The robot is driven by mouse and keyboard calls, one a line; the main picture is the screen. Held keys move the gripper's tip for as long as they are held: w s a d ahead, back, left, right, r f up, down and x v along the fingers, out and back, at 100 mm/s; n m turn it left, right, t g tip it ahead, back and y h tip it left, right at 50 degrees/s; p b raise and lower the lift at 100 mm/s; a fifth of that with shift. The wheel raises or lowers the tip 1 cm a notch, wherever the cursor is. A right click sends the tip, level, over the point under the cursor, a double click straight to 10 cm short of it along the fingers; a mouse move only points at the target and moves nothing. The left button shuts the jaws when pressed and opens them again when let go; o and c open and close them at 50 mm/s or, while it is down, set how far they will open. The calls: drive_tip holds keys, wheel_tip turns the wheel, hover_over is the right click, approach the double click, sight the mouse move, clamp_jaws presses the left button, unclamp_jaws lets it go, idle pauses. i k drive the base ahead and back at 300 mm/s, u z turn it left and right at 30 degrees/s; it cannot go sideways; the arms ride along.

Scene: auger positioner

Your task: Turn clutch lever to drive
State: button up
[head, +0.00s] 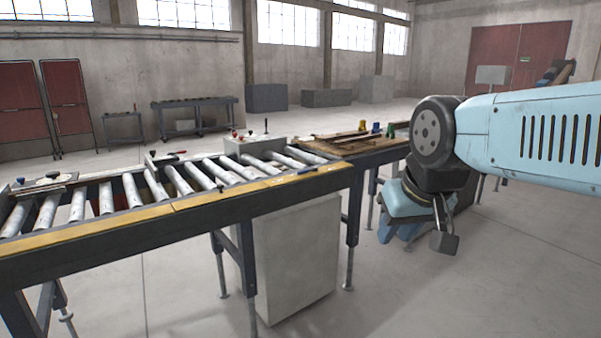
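A grey box (255,146) sits at the far side of the roller conveyor. A thin upright lever with a dark knob (266,122) stands on it, and a small red knob (234,134) is at its left end. I cannot tell for certain which control is the clutch lever, and no drive marking is readable. My gripper (444,241) hangs low at the right, beyond the conveyor's near edge and well apart from these controls. It is small and dark, and its fingers cannot be told apart.
The roller conveyor (180,207) runs from the left to the middle, with a yellow front edge. A wooden-topped table (345,146) with small blue and green items adjoins it. A pale block (300,260) stands underneath. Open floor lies at the right.

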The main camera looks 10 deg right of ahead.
sight(314, 168)
drive_tip(key=u, duration=0.5)
drive_tip(key=i, duration=1.85)
drive_tip(key=z, duration=0.7)
drive_tip(key=k, duration=0.8)
drive_tip(key=z, duration=0.15)
drive_tip(key=i, duration=0.85)
drive_tip(key=u, duration=0.05)
